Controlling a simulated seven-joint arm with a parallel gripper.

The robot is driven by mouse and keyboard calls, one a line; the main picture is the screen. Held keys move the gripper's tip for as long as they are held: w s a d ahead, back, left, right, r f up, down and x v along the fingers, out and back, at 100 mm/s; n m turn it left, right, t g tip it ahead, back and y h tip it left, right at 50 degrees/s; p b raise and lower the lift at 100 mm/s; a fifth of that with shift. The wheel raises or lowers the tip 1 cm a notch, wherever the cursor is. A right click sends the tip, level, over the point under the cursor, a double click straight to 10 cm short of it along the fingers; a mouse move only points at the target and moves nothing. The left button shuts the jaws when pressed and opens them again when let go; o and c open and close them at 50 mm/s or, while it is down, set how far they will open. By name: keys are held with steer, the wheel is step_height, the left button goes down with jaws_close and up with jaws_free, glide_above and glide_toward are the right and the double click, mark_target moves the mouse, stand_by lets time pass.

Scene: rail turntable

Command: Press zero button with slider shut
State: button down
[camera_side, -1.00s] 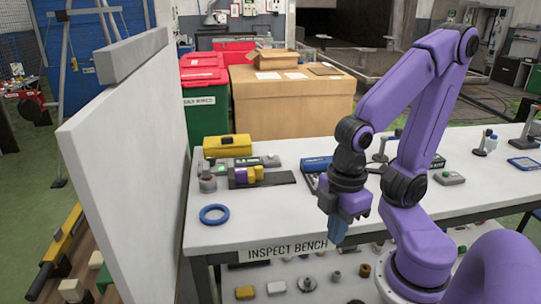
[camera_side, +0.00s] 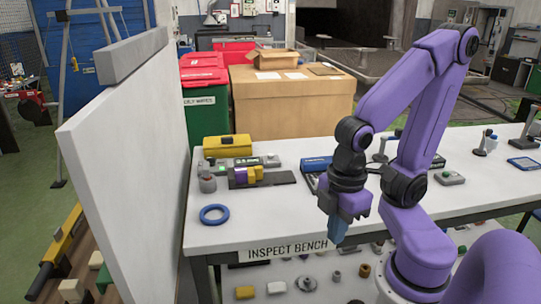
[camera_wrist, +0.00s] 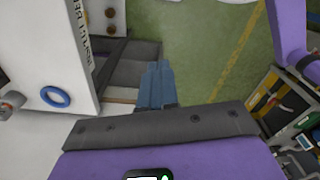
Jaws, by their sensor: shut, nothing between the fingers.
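My gripper (camera_side: 338,232) hangs with its blue fingers pointing down, in front of the bench's front edge. It is shut and empty, and the closed fingers (camera_wrist: 155,82) also show in the wrist view. On the bench, a yellow and purple block (camera_side: 245,175) sits on a dark flat plate (camera_side: 280,178), left of and beyond my gripper. A grey unit with a small green display (camera_side: 262,160) stands just behind it. A grey round-topped piece (camera_side: 207,184) stands at the block's left. I cannot tell which part is the zero button or whether the slider is shut.
A blue ring (camera_side: 214,214) lies near the front left of the white inspect bench (camera_side: 270,220). A yellow case (camera_side: 227,146) stands behind the block. A tall white panel (camera_side: 125,170) rises at the bench's left. A lower shelf holds several small parts. The bench front is mostly clear.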

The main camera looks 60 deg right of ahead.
stand_by(0.4)
steer(key=w+a+r+m+y, duration=0.1)
steer(key=w+a+m+y, duration=0.25)
steer(key=w+m, duration=1.05)
steer(key=w+d+m+t, duration=0.2)
steer(key=w+d+m, duration=0.15)
steer(key=w, duration=0.55)
steer(key=w+d+m+t, duration=0.1)
steer(key=w+d+m, duration=0.25)
steer(key=w, duration=0.45)
steer(key=w+d+m+t, duration=0.2)
steer(key=w+d+m, duration=0.4)
steer(key=w+d, duration=0.1)
steer(key=w+d+f+m+t+h, duration=0.1)
steer(key=d+m, duration=0.5)
steer(key=d, duration=0.9)
steer(key=w+d+f+m+t+h, duration=0.2)
steer(key=d+m, duration=0.5)
steer(key=d, duration=0.8)
steer(key=shift+w+d+t+h, duration=0.45)
steer(key=shift+w+h, duration=0.3)
steer(key=shift+w, duration=0.45)
steer(key=shift+a+f, duration=0.15)
steer(key=shift+f, duration=0.05)
